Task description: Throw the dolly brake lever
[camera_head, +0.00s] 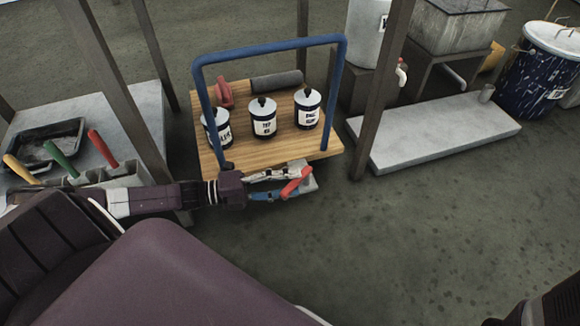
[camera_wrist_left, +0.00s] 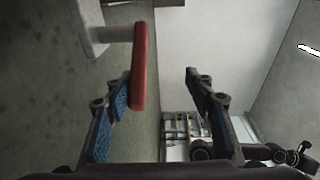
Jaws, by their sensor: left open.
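The dolly (camera_head: 235,157) has a wooden deck and a blue tube handle. Its red brake lever (camera_head: 297,183) is at the deck's near edge, on a pale grey mount, and slants up to the right. My left gripper (camera_head: 290,181) reaches in from the left at that edge, its fingers apart around the lever. In the left wrist view, the red lever (camera_wrist_left: 139,65) lies between the open fingers of my left gripper (camera_wrist_left: 158,90), close beside the left pad and with a wide gap to the right one. I cannot tell whether it touches. My right gripper is not in view.
Three labelled cans (camera_head: 263,118), a dark roller (camera_head: 277,81) and a red object (camera_head: 224,93) are on the deck. A dark post (camera_head: 380,90) and a low grey slab (camera_head: 435,133) stand right. A bench with coloured-handled tools (camera_head: 68,160) is left.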

